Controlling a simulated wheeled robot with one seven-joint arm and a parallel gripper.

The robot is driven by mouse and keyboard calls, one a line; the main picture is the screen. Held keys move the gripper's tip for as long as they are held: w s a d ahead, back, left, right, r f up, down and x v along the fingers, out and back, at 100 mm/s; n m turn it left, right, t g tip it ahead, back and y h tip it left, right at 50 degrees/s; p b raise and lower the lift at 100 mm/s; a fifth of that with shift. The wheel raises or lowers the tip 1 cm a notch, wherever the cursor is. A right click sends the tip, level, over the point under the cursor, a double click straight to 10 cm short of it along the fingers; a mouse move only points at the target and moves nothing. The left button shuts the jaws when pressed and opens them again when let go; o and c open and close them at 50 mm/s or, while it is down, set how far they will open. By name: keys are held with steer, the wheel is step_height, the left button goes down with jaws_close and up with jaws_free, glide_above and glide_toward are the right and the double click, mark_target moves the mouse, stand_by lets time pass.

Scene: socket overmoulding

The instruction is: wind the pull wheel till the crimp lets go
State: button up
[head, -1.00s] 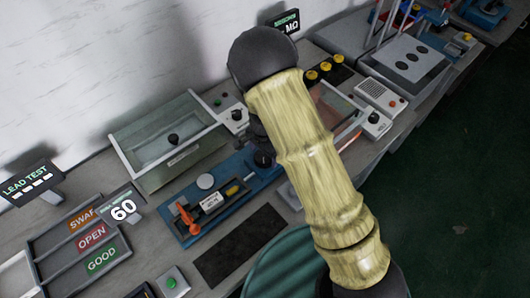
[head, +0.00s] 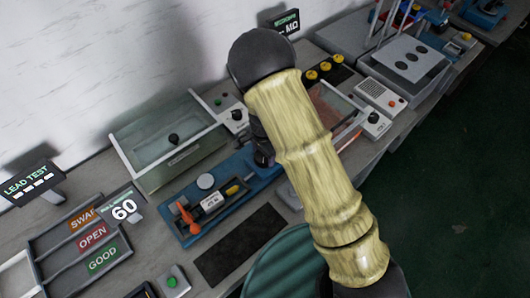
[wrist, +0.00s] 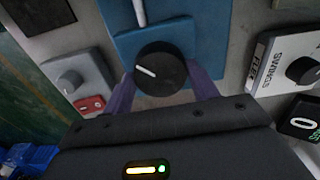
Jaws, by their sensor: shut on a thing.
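The pull wheel shows in the wrist view as a round black knob (wrist: 160,68) with a white pointer mark, on a blue base (wrist: 203,38). My gripper (wrist: 160,88) has its two purple-grey fingers on either side of this knob and is shut on it. My arm hides part of the base's right end there. I cannot make out the crimp. A display (head: 123,209) reads 60.
A clear-lidded box (head: 165,145) stands behind the blue base. A tray with SWAP, OPEN and GOOD labels (head: 92,237) is at the left. In the wrist view, a grey box with a dial (wrist: 75,82) and a SWINGS dial (wrist: 303,70) flank the wheel.

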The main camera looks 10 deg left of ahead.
mark_target(264, 156)
steer(key=shift+m+p, duration=1.3)
steer(key=shift+m, duration=1.3)
steer(key=o, duration=1)
steer(key=shift+c, duration=0.2)
steer(key=shift+r, duration=0.65)
step_height(264, 156, up, 16)
steer(key=b, duration=0.1)
steer(key=shift+d, duration=0.1)
